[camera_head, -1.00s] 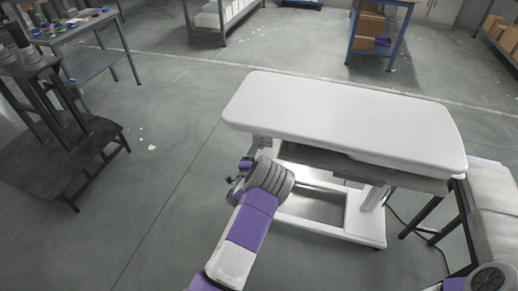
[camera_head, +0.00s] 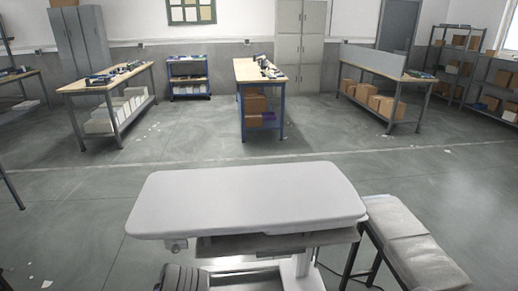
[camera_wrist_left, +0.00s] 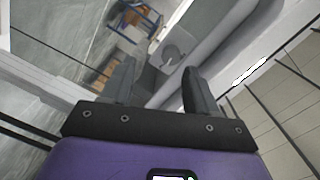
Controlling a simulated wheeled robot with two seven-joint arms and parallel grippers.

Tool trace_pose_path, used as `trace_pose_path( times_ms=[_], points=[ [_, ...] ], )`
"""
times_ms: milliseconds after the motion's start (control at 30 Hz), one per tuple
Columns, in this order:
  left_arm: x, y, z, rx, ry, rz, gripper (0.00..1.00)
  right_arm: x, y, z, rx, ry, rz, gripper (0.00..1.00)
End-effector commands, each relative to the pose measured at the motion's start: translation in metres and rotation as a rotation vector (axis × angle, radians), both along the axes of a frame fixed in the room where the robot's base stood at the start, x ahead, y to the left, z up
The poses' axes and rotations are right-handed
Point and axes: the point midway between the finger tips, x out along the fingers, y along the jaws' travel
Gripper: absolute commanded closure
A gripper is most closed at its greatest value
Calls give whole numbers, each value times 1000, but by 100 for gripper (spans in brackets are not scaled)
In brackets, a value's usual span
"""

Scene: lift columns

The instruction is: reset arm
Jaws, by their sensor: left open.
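My left gripper (camera_wrist_left: 158,68) shows in the left wrist view, with its two dark fingers apart and nothing between them. The left gripper itself is hidden in that view. My right gripper is in neither view.
A grey padded bench (camera_head: 405,240) stands against the table's right side. Open floor lies beyond the table. Farther back are a blue-framed workbench (camera_head: 282,125), a left workbench (camera_head: 112,82), a right workbench (camera_head: 385,70) and grey cabinets (camera_head: 300,45).

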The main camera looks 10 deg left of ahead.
Motion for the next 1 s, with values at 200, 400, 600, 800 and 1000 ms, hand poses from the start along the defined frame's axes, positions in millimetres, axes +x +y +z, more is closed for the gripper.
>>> trace_pose_path(
  times_ms=[200, 400, 600, 800, 1000],
  points=[
    [-76, -47, -89, -574, 357, 224, 41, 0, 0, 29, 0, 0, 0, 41],
    [-174, -156, -125, -1097, 753, 455, 41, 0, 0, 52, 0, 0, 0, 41],
    [-251, -243, -102, -1372, 1071, 617, 41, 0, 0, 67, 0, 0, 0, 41],
    [-282, -274, -84, -1450, 1211, 685, 41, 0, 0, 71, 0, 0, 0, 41],
    [-283, -275, -83, -1452, 1215, 687, 41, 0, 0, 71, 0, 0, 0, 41]
  ],
)
